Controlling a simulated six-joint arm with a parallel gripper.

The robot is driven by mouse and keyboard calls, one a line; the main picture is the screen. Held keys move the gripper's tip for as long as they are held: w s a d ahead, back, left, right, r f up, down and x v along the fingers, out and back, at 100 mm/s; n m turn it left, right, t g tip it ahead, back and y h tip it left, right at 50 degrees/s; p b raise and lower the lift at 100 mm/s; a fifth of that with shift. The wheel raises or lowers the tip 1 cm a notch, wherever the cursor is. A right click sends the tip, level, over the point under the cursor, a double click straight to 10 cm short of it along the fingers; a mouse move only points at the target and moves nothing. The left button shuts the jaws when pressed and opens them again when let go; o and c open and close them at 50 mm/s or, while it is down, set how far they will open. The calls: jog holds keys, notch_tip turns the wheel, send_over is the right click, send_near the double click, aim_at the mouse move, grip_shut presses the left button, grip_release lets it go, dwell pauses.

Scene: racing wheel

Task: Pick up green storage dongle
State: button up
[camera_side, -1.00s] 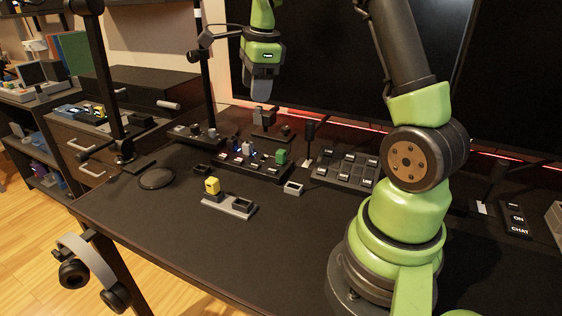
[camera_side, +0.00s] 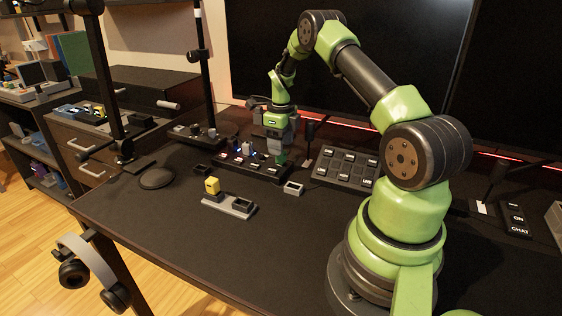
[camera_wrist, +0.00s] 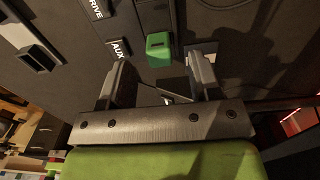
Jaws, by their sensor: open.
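The green storage dongle (camera_wrist: 158,50) stands in a slot of a dark panel in the wrist view. In the side view only a bit of the green dongle (camera_side: 281,160) shows under my gripper. My gripper (camera_side: 279,150) points down above the right part of the panel. In the wrist view its two fingers (camera_wrist: 160,78) are apart, with the dongle lying between and just beyond their tips. I cannot tell from the side view whether the fingers touch the dongle.
The dark panel (camera_side: 235,167) holds several small parts left of my gripper. The front desk is clear.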

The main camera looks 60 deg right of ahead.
jog(key=shift+f, duration=1.6)
jog(key=c, duration=1.1)
jog(key=shift+o, duration=0.2)
notch_tip(320, 180, up, 9)
jog(key=shift+f, duration=0.1)
jog(key=shift+s+a+r+n, duration=0.1)
jog(key=shift+a+r+n, duration=0.05)
jog(key=shift+r+n, duration=0.2)
jog(key=shift+s+a+r+n, duration=0.15)
jog(key=shift+s+a+n, duration=0.1)
jog(key=shift+n, duration=0.2)
jog(key=s+a+f+n, duration=0.1)
jog(key=s+a+n, duration=0.5)
jog(key=n, duration=1)
jog(key=shift+s+a+f, duration=0.2)
jog(key=shift+a+f, duration=0.2)
